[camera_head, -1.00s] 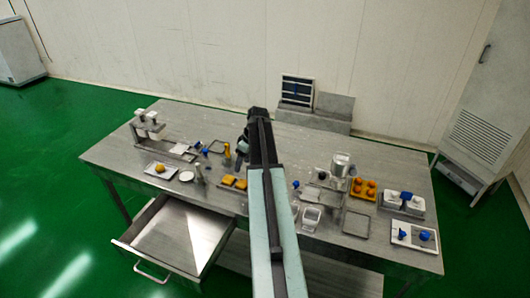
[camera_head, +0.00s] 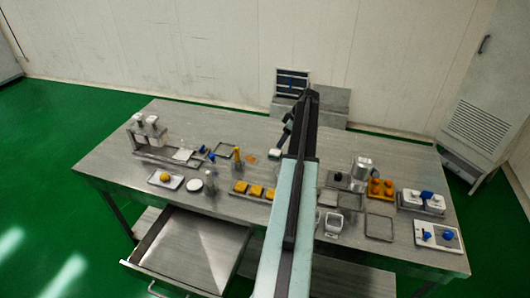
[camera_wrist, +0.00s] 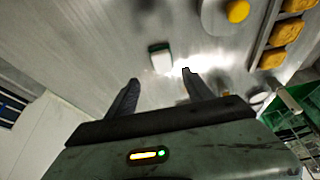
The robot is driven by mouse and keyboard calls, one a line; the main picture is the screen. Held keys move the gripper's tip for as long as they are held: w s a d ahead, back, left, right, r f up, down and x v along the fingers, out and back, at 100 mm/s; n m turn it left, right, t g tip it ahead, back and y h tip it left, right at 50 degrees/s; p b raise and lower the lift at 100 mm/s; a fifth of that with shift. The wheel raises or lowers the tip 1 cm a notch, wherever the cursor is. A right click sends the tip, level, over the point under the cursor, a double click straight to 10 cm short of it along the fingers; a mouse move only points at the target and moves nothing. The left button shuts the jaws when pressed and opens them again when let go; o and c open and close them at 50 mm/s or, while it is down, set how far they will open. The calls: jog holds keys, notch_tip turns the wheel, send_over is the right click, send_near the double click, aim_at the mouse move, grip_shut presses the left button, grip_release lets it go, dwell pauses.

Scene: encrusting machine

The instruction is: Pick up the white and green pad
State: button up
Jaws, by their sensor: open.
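The white and green pad (camera_wrist: 160,57) lies on the steel table in the wrist view, a small block with a white body and a dark green edge. It sits just beyond the gap between my fingertips and is not held. In the head view a small pale block, likely the same pad (camera_head: 275,154), lies on the table left of my arm. My gripper (camera_wrist: 160,79) is open and empty, with one finger on each side of the pad's line.
A tray with orange pieces (camera_wrist: 283,38) and a yellow ball (camera_wrist: 237,11) are on the right in the wrist view. In the head view an open drawer (camera_head: 195,250) sticks out in front of the steel table (camera_head: 260,125). Trays crowd the table's right side.

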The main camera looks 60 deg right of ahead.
aim_at(275, 152)
jog(key=b+x, duration=0.2)
jog(key=shift+w+f+b, duration=0.1)
jog(key=shift+f+b, duration=0.2)
jog(key=shift+f, duration=0.1)
jog(key=shift+w+a, duration=0.1)
jog(key=shift+w, duration=0.1)
jog(key=b+x, duration=0.5)
jog(key=shift+s+a+f, duration=0.15)
jog(key=shift+a+f, duration=0.05)
jog(key=shift+r, duration=0.2)
jog(key=c, duration=1.3)
jog(key=shift+r, duration=0.1)
